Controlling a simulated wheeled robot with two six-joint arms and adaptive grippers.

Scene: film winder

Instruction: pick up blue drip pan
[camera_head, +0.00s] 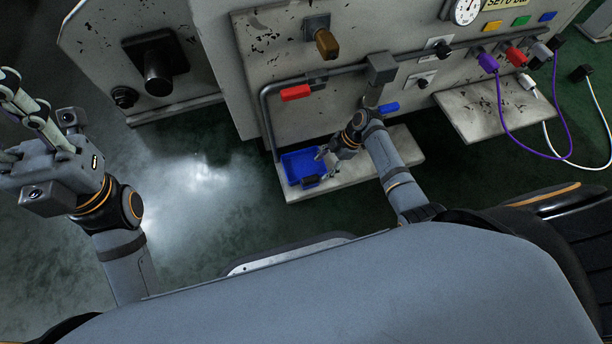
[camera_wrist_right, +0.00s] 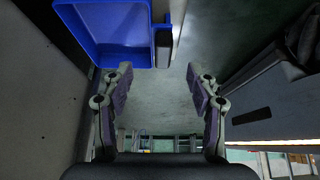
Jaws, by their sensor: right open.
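The blue drip pan (camera_head: 297,163) sits on a low pale ledge at the foot of the machine. In the right wrist view the blue drip pan (camera_wrist_right: 112,28) fills the upper left, with a dark block (camera_wrist_right: 163,46) at its right side. My right gripper (camera_head: 324,167) is at the pan's right side. In the wrist view my right gripper (camera_wrist_right: 158,82) is open, its fingers apart with the dark block just beyond and between them. Nothing is held. My left gripper (camera_head: 12,112) is far left over the floor, its fingers apart and empty.
The pale ledge (camera_head: 345,178) runs right of the pan. A pipe with a red lever (camera_head: 295,92) and a blue lever (camera_head: 388,108) runs above it. Purple (camera_head: 503,110) and white cables hang from plugs at right. The floor left of the ledge is clear.

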